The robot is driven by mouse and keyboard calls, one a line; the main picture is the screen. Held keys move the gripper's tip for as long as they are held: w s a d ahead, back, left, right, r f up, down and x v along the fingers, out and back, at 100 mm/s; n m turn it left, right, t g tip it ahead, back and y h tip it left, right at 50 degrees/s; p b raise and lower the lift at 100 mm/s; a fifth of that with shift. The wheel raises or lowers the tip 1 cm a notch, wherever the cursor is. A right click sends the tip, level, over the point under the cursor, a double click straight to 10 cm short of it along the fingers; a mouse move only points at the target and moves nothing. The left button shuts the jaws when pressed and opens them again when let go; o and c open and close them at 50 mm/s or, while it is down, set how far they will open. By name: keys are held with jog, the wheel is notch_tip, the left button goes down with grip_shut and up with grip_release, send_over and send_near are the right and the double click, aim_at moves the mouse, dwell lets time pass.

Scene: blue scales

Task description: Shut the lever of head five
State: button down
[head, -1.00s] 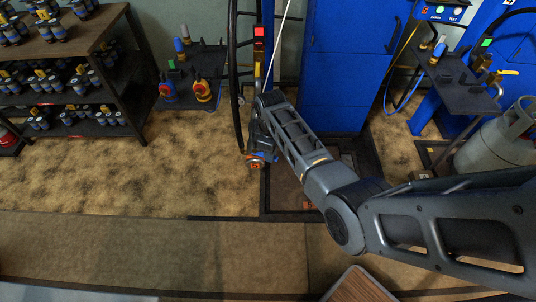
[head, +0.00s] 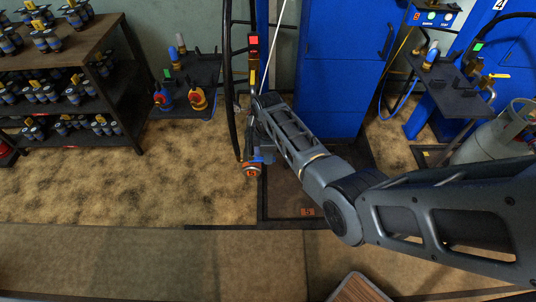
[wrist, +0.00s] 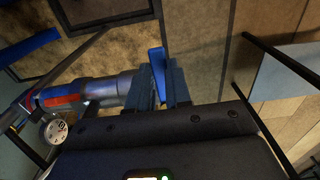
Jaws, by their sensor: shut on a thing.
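The head (head: 251,170) with an orange-red numbered end hangs low beside the rack post in the head view; its number is too small to read surely. In the wrist view its silver body (wrist: 103,88) with red and blue bands lies to the left of my gripper. My gripper (wrist: 160,88) is shut on a blue lever (wrist: 157,60), which sticks up between the two dark fingers. The lever's lower part is hidden by the fingers. In the head view my gripper (head: 258,148) is at the head, mostly hidden behind my wrist.
A round gauge (wrist: 55,131) is at the lower left of the wrist view. A black hose (head: 229,85) runs down beside the head. A blue cabinet (head: 340,70) stands behind my arm. A side shelf (head: 190,108) holds other heads. The floor in front is clear.

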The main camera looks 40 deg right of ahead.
jog(key=shift+w, duration=0.1)
jog(key=c, duration=1)
grip_release()
jog(key=shift+c, duration=0.2)
jog(key=shift+r+p, duration=0.3)
jog(key=shift+r, duration=3.6)
